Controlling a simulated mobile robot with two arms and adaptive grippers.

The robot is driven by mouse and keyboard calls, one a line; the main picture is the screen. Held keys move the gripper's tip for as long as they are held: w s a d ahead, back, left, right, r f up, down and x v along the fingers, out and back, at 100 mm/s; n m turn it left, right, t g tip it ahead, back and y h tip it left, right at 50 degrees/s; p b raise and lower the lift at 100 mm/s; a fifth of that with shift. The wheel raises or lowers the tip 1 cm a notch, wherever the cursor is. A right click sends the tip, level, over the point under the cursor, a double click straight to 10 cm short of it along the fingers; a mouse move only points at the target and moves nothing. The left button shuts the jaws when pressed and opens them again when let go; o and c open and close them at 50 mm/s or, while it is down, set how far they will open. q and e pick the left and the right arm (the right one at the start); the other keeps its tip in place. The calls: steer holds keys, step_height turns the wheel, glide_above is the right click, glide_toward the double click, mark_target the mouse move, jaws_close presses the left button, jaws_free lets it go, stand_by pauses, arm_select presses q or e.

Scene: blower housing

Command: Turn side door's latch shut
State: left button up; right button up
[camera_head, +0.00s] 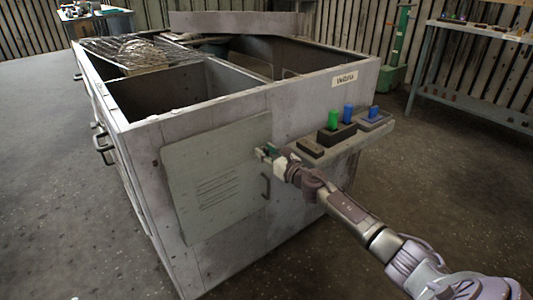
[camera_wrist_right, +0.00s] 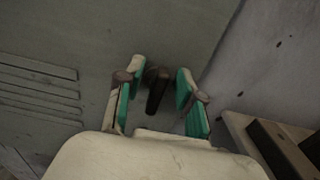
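The side door (camera_head: 205,185) is a grey-green panel with louvre slots on the near end wall of the blower housing (camera_head: 290,120). It looks closed or nearly so. The door's latch (camera_wrist_right: 156,92) is a small dark turning handle in the right wrist view, its grip pointing down the picture. My left gripper is not in view.
A dark pull handle (camera_head: 265,187) sits on the door below my gripper. A ledge (camera_head: 375,127) to the right carries dark blocks with green and blue pieces. A workbench (camera_head: 475,65) stands at the back right. The floor at left is clear.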

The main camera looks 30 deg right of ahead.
steer(key=c, duration=0.7)
steer(key=shift+s+r, duration=0.1)
steer(key=shift+r, duration=0.05)
jaws_close()
steer(key=shift+d+r, duration=0.1)
